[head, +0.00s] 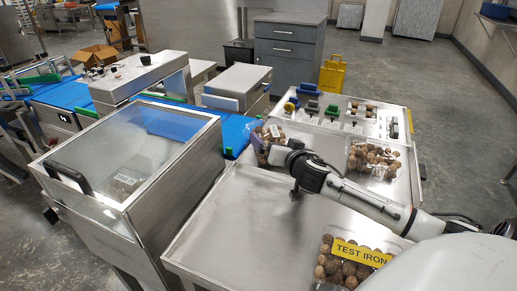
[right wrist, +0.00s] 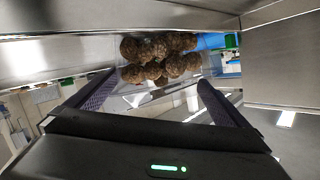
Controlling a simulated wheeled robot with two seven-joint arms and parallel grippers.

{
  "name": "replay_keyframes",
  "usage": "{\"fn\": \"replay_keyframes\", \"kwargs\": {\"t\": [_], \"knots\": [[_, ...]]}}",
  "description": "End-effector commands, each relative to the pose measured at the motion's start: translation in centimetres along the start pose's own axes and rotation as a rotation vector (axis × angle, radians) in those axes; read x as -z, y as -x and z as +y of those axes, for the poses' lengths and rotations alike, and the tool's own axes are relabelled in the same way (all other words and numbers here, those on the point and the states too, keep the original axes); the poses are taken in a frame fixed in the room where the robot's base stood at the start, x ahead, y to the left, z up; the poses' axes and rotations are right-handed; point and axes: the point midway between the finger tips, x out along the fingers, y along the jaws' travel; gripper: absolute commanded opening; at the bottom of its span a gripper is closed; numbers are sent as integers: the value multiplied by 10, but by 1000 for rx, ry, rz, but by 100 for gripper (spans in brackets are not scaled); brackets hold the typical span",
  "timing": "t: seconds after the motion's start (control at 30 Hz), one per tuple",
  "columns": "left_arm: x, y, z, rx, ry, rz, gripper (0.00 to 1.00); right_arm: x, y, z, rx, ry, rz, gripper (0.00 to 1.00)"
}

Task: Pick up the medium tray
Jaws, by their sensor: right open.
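A clear clamshell tray of brown round pieces (head: 262,136) is at the far left corner of the steel table, beside the blue belt. My right gripper (head: 276,156) reaches it from the right. In the right wrist view the tray (right wrist: 160,58) lies just ahead of the open jaws (right wrist: 154,88), between the two dark fingers. I cannot tell whether the fingers touch it. A second tray (head: 372,158) lies on the table's right side. A third tray (head: 345,264), with a yellow TEST IRON label, lies near the front. Which one is medium is unclear. My left gripper is not in view.
A steel machine with a clear lid (head: 130,160) stands left of the table (head: 225,230). The blue belt (head: 236,133) runs between machines. A panel with coloured blocks (head: 330,112) is at the table's back. The table's middle front is clear.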

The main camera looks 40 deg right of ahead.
Motion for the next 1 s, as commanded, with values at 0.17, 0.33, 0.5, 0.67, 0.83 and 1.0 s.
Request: {"fn": "replay_keyframes", "kwargs": {"t": [0.17, 0.33, 0.5, 0.67, 0.83, 1.0], "knots": [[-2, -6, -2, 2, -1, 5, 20, 1, -6, 13, -10, -2, 4, 100], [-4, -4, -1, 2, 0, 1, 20, 2, -6, 13, -11, -4, 4, 100], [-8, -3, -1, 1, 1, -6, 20, 2, -6, 13, -11, -4, 4, 81], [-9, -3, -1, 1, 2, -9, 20, 4, -6, 11, -8, -4, 9, 57], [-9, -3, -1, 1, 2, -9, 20, 4, -6, 11, -8, -4, 9, 57], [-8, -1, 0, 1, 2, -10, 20, 16, -2, 8, -9, -6, 11, 57]]}}
